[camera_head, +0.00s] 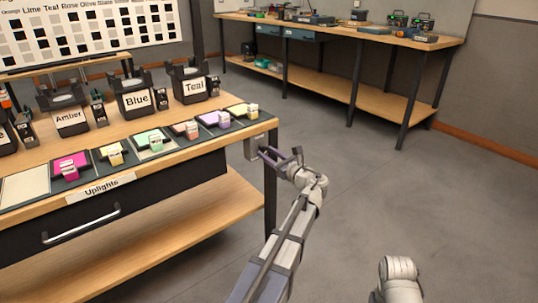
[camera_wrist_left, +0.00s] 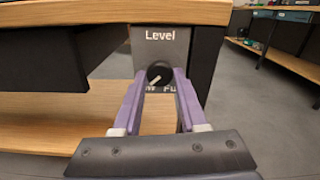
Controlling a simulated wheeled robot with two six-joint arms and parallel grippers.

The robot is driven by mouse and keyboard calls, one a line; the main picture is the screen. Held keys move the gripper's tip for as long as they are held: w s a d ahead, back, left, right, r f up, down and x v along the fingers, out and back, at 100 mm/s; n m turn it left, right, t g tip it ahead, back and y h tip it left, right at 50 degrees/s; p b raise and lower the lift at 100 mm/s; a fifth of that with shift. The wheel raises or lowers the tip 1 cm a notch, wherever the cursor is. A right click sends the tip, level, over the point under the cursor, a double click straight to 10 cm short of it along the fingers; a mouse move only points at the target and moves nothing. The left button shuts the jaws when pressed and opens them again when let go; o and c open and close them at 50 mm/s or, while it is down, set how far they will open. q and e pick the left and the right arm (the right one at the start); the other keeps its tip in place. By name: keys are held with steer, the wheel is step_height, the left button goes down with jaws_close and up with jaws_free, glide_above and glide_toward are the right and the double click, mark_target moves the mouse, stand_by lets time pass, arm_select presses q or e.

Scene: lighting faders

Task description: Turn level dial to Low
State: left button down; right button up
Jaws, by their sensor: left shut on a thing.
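The level dial (camera_wrist_left: 159,73) is a round black knob on a grey panel (camera_wrist_left: 172,49) marked "Level", under the table's edge. Its white pointer line slants to the lower left. The lettering below is partly hidden; "Fu" shows at the right, and the end of a word at the left. My left gripper (camera_wrist_left: 161,80) has its purple fingers either side of the dial and is shut on it. In the head view the left gripper (camera_head: 271,156) is at the grey box (camera_head: 252,148) below the table's near right corner. The dial is hidden there. My right gripper is not in view.
The wooden table (camera_head: 148,173) holds several coloured fader pads and labelled lamps such as Teal (camera_head: 195,86). A drawer with a handle (camera_head: 81,224) is below. A black table leg (camera_wrist_left: 207,57) stands just right of the panel. Open floor (camera_head: 400,190) lies to the right.

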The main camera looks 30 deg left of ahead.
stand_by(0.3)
arm_select(q)
steer(key=shift+c, duration=2.2)
jaws_free()
steer(key=v, duration=0.7)
steer(key=shift+s+d, duration=0.15)
steer(key=shift+d, duration=0.2)
